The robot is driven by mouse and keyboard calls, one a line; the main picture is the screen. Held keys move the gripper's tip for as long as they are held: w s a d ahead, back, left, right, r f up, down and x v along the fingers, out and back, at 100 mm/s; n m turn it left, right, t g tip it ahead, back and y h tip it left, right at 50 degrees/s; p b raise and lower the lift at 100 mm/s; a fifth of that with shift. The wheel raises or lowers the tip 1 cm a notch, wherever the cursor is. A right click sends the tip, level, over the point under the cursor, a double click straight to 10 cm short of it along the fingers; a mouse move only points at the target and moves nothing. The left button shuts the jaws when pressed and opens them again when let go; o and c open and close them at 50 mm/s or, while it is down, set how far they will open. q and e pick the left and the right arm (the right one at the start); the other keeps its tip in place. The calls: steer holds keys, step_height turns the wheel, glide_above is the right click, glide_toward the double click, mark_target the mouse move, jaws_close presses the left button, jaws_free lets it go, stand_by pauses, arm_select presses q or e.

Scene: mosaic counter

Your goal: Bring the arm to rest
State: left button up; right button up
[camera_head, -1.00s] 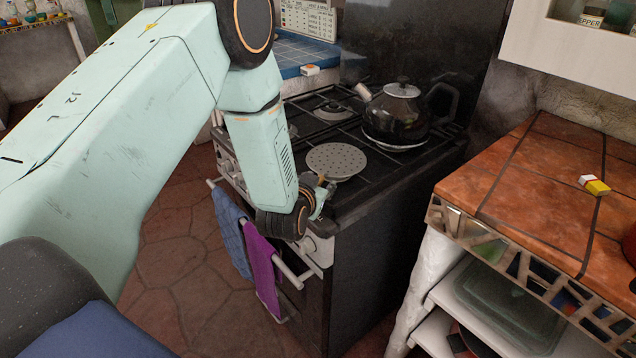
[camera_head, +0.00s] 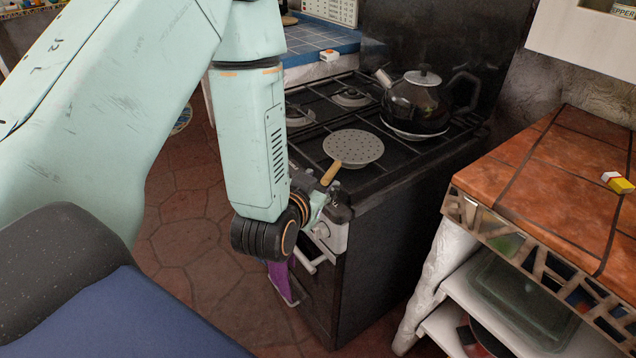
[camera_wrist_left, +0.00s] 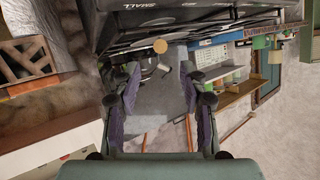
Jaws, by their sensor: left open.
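My left arm comes in from the left in the head view. Its gripper (camera_head: 328,208) is at the front edge of the black stove (camera_head: 385,205), just in front of a round perforated grey disc (camera_head: 354,146) with a wooden handle (camera_head: 331,173). The gripper looks empty, though its fingertips are partly hidden in the head view. In the left wrist view the two fingers (camera_wrist_left: 158,98) stand apart with nothing between them. A round wooden handle end (camera_wrist_left: 160,46) shows beyond them. My right gripper is not in view.
A black kettle (camera_head: 418,104) stands on the stove. A purple cloth (camera_head: 282,285) hangs at the stove front, below my gripper. A tiled counter (camera_head: 540,165) with a small yellow-and-white box (camera_head: 618,182) is at the right. A blue-tiled counter (camera_head: 310,38) is behind the stove.

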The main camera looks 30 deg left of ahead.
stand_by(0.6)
arm_select(q)
steer(key=s+d+f+n+g+h, duration=0.1)
steer(key=s+d+f+g, duration=0.1)
steer(key=s+f+g, duration=0.35)
steer(key=s+d+f+g+h, duration=0.1)
steer(key=s+d+f+g, duration=0.1)
steer(key=s+f, duration=0.5)
steer(key=s+d+f+g, duration=0.1)
steer(key=s+f+g, duration=0.2)
steer(key=s, duration=0.6)
steer(key=s+f+g+h, duration=0.1)
steer(key=s+f+g, duration=0.2)
steer(key=s+f, duration=0.3)
steer(key=s, duration=0.3)
steer(key=shift+d+f+m, duration=0.3)
steer(key=shift+d+f, duration=0.05)
